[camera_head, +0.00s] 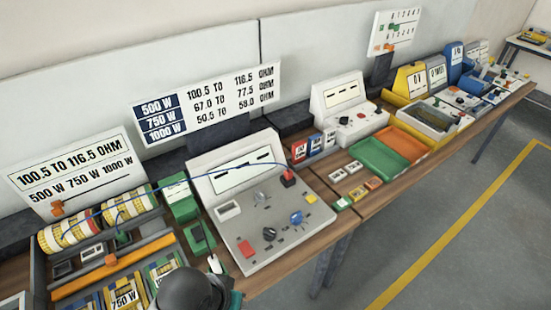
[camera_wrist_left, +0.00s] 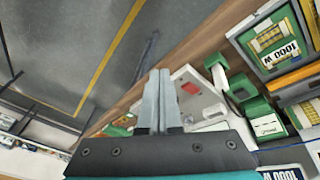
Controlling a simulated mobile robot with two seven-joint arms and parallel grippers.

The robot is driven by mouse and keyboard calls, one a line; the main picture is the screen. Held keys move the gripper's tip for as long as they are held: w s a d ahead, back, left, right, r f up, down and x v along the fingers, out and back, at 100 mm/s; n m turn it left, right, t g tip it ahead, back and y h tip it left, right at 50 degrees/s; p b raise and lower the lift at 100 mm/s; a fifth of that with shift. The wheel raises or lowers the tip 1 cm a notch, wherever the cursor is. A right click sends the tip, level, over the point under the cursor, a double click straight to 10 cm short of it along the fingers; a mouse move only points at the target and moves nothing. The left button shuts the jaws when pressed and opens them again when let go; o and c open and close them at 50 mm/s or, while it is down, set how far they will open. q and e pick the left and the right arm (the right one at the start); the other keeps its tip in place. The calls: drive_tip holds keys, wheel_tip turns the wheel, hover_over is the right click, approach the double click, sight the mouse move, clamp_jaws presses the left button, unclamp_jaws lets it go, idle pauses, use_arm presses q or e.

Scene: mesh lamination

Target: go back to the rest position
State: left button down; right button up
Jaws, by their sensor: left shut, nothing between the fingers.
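My left gripper (camera_wrist_left: 158,98) shows in the left wrist view with its two grey fingers together and nothing between them. It is above the front edge of the workbench, with the grey floor to its left. The grey test console (camera_wrist_left: 190,92) is partly hidden behind the fingers. In the head view, a dark rounded part of my arm with a teal edge is at the bottom, in front of the bench edge. The fingers cannot be made out clearly there. My right gripper is in neither view.
The wooden bench (camera_head: 335,213) holds the test console (camera_head: 262,235), a rack of yellow-banded coils (camera_head: 70,235), green and orange trays (camera_head: 378,158) and a second console (camera_head: 350,115). A blue wire (camera_head: 200,176) runs from the coils to the console. The floor (camera_head: 450,180) at right is clear.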

use_arm(q)
drive_tip(key=s+a+r+y, duration=0.2)
drive_tip(key=s+a+r, duration=0.25)
drive_tip(key=a, duration=0.45)
wheel_tip(320, 180, down, 34)
drive_tip(key=s+b, duration=0.2)
drive_tip(key=b, duration=1)
drive_tip(key=s+a+f+g+b, duration=0.1)
drive_tip(key=s+f+b, duration=0.5)
drive_tip(key=f, duration=0.7)
drive_tip(key=s+a+f+b, duration=0.1)
drive_tip(key=s+f+b, duration=0.5)
drive_tip(key=s+f, duration=0.4)
wheel_tip(320, 180, down, 4)
drive_tip(key=shift+a+r+g, duration=0.2)
drive_tip(key=shift+r+g, duration=0.05)
drive_tip(key=shift+g, duration=0.15)
